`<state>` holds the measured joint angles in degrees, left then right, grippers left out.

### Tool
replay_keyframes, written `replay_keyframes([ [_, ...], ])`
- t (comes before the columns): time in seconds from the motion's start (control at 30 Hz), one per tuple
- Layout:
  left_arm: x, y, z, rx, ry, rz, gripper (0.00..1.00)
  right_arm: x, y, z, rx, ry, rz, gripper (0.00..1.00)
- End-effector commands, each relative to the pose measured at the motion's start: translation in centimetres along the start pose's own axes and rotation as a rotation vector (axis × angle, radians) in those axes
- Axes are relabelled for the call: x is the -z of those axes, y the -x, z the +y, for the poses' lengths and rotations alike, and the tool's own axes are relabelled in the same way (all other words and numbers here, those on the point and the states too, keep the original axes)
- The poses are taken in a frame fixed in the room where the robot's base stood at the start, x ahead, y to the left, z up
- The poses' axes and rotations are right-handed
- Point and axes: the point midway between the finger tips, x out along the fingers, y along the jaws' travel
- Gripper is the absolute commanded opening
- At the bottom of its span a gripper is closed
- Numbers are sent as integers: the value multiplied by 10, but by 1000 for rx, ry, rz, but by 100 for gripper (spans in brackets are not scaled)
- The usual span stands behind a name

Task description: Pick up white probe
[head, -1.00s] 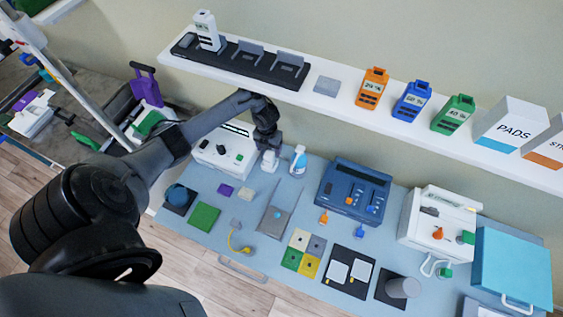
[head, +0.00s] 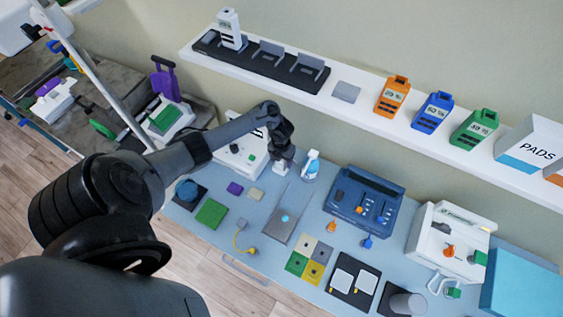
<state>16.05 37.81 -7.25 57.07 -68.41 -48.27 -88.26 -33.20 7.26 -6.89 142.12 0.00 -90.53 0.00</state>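My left gripper (head: 282,154) points down at the back of the blue table mat, between a white device and a spray bottle. A small white object (head: 280,167) shows right under its fingers. It may be the white probe, but it is too small and too covered to be sure. I cannot tell whether the fingers are open or shut on it. My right gripper is not in view.
The white device (head: 243,160) is close on the left, the spray bottle (head: 311,166) close on the right. A blue console (head: 360,202) stands further right. A shelf (head: 364,112) runs behind, above the table. Several pads lie in front.

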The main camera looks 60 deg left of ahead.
Motion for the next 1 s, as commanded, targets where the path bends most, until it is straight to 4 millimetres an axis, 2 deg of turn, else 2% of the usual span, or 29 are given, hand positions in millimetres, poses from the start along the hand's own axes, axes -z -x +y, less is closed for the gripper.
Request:
replay_keyframes([
  [0.03,0,0,0,0,0,0,58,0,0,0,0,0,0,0],
  [0.3,0,0,0,0,0,0,17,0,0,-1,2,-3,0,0],
  [0.33,0,0,0,0,1,-1,15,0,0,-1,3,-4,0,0],
  [0.77,1,4,0,0,-1,-1,14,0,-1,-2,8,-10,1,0],
  [0.87,3,7,0,0,-2,-2,14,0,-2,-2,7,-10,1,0],
  [1.0,3,25,0,0,-2,-3,14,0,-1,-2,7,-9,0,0],
])
